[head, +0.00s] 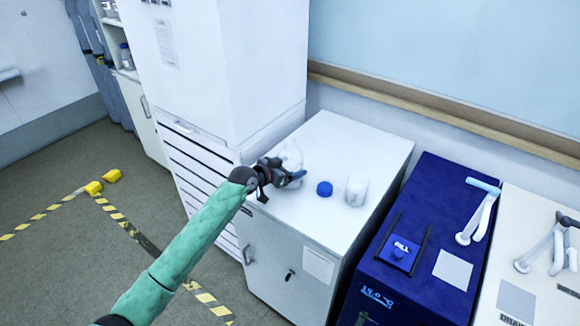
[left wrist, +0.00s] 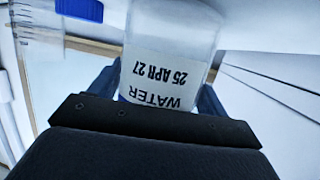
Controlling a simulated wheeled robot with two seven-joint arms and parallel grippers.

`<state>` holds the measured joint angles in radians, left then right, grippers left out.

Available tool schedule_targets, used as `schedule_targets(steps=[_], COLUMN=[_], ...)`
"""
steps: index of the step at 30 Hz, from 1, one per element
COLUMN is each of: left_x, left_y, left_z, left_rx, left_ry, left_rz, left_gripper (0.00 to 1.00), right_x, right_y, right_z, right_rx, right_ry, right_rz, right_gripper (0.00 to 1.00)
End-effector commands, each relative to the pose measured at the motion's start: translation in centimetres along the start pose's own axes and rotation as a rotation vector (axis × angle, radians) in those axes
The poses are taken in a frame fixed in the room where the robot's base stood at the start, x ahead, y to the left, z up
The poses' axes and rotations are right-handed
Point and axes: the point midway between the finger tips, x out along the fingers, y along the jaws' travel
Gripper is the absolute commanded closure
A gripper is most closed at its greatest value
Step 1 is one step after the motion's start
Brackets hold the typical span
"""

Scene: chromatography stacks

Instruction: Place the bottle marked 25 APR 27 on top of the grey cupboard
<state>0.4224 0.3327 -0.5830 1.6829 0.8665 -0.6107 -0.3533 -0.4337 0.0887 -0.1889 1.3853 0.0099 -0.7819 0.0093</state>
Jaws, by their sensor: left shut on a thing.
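In the left wrist view the held bottle (left wrist: 170,40) fills the space between the fingers. Its white label reads "WATER 25 APR 27", upside down in that picture. I cannot tell whether its base touches the cupboard top. Its lower part is partly hidden by the gripper. My right gripper is in neither view.
A blue cap (head: 324,188) and a whitish clear container (head: 356,190) are on the cupboard top, right of my gripper. A tall white cabinet (head: 265,70) stands close on the left. A dark blue unit (head: 440,200) stands on the right.

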Motion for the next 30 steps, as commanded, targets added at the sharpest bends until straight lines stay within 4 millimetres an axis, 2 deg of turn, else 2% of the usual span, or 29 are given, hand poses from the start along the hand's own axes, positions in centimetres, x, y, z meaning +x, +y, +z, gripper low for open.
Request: schedule_targets(steps=[5,6,9,21,25,27,30], left_x=[0.0,0.1,0.0,0.0,-1.1,-2.0,-3.7], left_y=[0.0,0.0,0.0,0.0,-0.1,-0.1,-0.1], left_z=[0.0,0.2,0.1,-0.1,0.2,0.3,0.4], left_rx=[0.001,0.000,0.000,0.000,0.001,0.001,0.002], left_ry=[0.002,0.000,0.000,0.000,-0.001,-0.001,-0.001], left_rz=[0.000,0.000,0.000,0.000,-0.002,-0.001,-0.002], left_gripper=[0.72,0.20,0.02,0.02,0.02,0.02,0.02], right_x=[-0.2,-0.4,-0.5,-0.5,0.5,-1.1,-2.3], right_y=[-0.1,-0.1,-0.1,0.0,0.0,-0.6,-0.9], right_z=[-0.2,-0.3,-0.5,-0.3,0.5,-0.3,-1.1], right_rx=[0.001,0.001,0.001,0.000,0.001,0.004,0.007], right_ry=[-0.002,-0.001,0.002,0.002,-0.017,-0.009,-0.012], right_rz=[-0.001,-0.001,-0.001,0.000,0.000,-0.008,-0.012], right_gripper=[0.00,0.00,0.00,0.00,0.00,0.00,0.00])
